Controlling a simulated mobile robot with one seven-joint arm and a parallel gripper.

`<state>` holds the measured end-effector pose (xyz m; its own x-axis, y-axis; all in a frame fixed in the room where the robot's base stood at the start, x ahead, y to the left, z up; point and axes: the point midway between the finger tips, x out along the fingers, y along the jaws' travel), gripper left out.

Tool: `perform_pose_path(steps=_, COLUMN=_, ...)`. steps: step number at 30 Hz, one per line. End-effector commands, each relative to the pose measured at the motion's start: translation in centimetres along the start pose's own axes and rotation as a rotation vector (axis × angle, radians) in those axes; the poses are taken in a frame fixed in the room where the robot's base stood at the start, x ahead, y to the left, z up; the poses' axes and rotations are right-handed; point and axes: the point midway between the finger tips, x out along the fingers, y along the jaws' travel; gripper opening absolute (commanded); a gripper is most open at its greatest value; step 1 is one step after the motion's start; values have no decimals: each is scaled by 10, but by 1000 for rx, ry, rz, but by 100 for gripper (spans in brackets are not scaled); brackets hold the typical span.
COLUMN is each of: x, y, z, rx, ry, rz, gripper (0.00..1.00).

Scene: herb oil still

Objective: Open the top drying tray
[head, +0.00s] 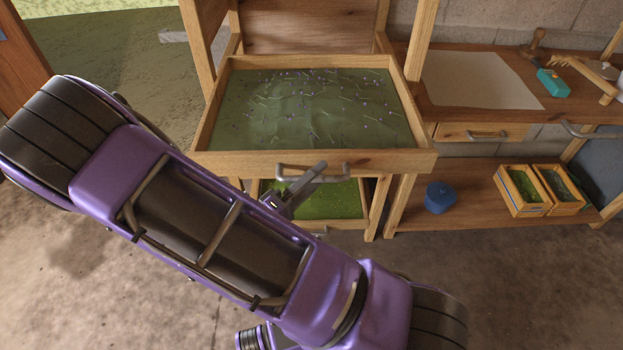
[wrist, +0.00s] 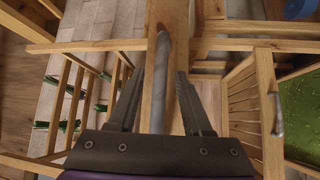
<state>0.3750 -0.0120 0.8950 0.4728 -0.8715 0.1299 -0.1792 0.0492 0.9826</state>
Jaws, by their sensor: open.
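The top drying tray (head: 313,163) is a wooden tray with a green bed strewn with small purplish sprigs. It stands well forward of the rack's front posts, with its bed open to view. Its grey bar handle (head: 312,167) is on the front board. My gripper (head: 312,180) is at this handle, below the front board. In the wrist view, the handle (wrist: 160,85) runs between the two fingers of my open gripper (wrist: 160,78). Clear gaps show on both sides of the bar, more on the right.
A lower tray (head: 335,200) with a green bed sits beneath. To the right are a workbench (head: 450,100) with tools, a blue pot (head: 440,197) and small green-filled crates (head: 522,190) on its shelf.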

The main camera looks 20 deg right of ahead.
Motion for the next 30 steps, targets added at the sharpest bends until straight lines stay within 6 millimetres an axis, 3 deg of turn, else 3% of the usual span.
perform_pose_path(steps=8, x=-9, y=0, z=-1, rx=1, ry=2, rz=-1, gripper=50)
perform_pose_path(steps=11, x=-26, y=-1, z=-1, rx=2, ry=5, rz=-2, gripper=50)
perform_pose_path(steps=24, x=-131, y=-1, z=-1, rx=2, ry=5, rz=-1, gripper=50)
perform_pose_path(steps=30, x=-163, y=0, z=0, rx=1, ry=3, rz=-1, gripper=50)
